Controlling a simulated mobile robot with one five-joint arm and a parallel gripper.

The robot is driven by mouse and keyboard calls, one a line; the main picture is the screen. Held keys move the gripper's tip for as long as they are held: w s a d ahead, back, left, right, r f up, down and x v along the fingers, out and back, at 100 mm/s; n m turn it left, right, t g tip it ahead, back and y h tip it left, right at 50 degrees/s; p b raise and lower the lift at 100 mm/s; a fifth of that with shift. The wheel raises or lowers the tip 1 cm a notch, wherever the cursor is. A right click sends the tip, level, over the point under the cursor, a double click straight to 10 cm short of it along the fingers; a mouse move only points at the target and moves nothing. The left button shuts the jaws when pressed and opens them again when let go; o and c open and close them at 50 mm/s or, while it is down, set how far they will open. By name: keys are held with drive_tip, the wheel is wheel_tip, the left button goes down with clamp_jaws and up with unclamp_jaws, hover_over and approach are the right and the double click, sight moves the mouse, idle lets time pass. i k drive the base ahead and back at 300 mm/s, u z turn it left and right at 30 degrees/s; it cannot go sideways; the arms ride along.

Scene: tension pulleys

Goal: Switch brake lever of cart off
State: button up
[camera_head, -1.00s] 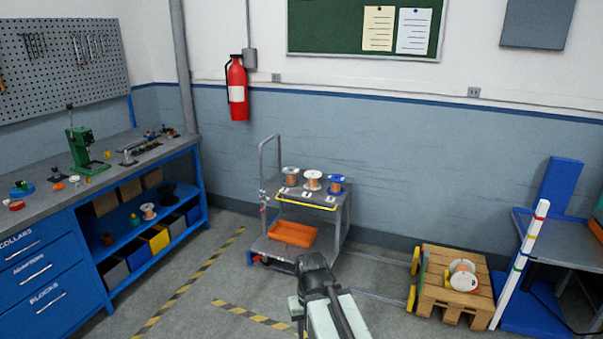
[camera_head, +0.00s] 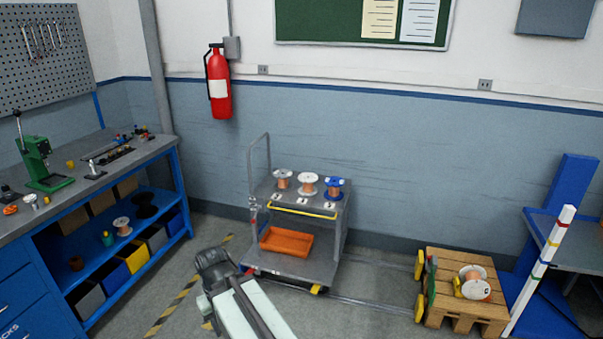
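The grey cart (camera_head: 292,262) stands near the wall in the middle of the view. It has a tall handle at its left end, a top shelf with a yellow bar along its front, and a low deck. A small reddish part (camera_head: 253,206) shows on its left upright, and another red spot (camera_head: 248,271) shows at the deck's left corner. I cannot tell which of these is the brake lever. My gripper (camera_head: 211,258) is in front of the cart and to the left of its deck in the picture. Its fingers are too small and dark to tell open from shut.
Spools (camera_head: 307,185) stand on the cart's top shelf, and an orange tray (camera_head: 287,241) lies on its deck. A blue workbench (camera_head: 110,235) stands on the left. A wooden pallet (camera_head: 450,302) with a spool is on the right. Floor rails run between cart and pallet.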

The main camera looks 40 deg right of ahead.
sight(253, 221)
drive_tip(key=z, duration=0.35)
drive_tip(key=i, duration=1.25)
drive_tip(key=z, duration=0.8)
drive_tip(key=k, duration=0.85)
drive_tip(key=z, duration=0.15)
drive_tip(key=i, duration=0.9)
drive_tip(key=u, duration=0.05)
